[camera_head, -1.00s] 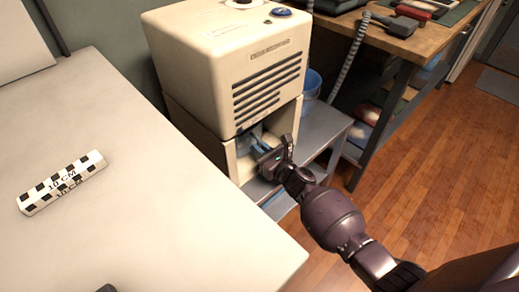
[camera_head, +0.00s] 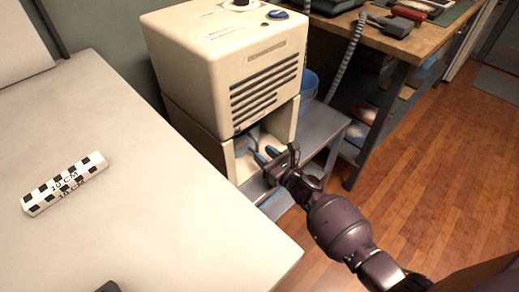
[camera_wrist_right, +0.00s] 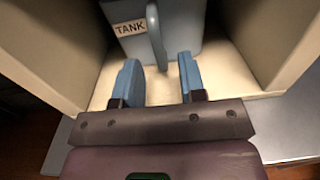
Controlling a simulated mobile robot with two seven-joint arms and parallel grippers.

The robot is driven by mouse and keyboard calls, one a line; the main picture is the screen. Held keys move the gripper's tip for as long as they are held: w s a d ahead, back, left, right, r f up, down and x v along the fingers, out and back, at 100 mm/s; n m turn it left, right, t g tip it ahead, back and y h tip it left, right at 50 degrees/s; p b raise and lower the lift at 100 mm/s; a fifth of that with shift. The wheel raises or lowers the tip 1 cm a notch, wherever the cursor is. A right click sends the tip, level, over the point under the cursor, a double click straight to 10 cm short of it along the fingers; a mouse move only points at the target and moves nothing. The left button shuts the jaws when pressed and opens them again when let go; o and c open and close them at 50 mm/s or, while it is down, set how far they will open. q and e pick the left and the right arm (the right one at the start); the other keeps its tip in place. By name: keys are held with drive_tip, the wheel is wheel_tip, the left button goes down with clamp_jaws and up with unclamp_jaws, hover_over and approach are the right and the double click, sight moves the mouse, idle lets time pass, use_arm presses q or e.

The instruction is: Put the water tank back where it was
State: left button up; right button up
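The water tank (camera_wrist_right: 187,28) is a blue-grey box with a TANK label and an upright handle (camera_wrist_right: 155,35). In the right wrist view it stands inside the open lower bay of the cream machine (camera_head: 235,70). In the head view it is mostly hidden in shadow. My right gripper (camera_head: 264,156) is at the bay's mouth. Its two blue fingers (camera_wrist_right: 158,72) are spread apart with nothing between them. The handle is just beyond the fingertips, apart from them as far as I can see.
A grey metal shelf (camera_head: 318,130) supports the machine. A pale table (camera_head: 150,215) with a checkered scale bar (camera_head: 64,184) is at left. A wooden workbench (camera_head: 410,45) with tools is at back right. The wooden floor (camera_head: 430,170) at right is clear.

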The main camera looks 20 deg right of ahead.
use_arm(q)
drive_tip(key=shift+r+g+p, duration=0.15)
drive_tip(key=shift+g+p, duration=0.15)
drive_tip(key=shift+p, duration=0.35)
use_arm(e)
drive_tip(key=v, duration=0.8)
drive_tip(key=shift+s, duration=0.3)
use_arm(q)
drive_tip(key=shift+d, duration=0.1)
use_arm(e)
drive_tip(key=shift+d, duration=0.1)
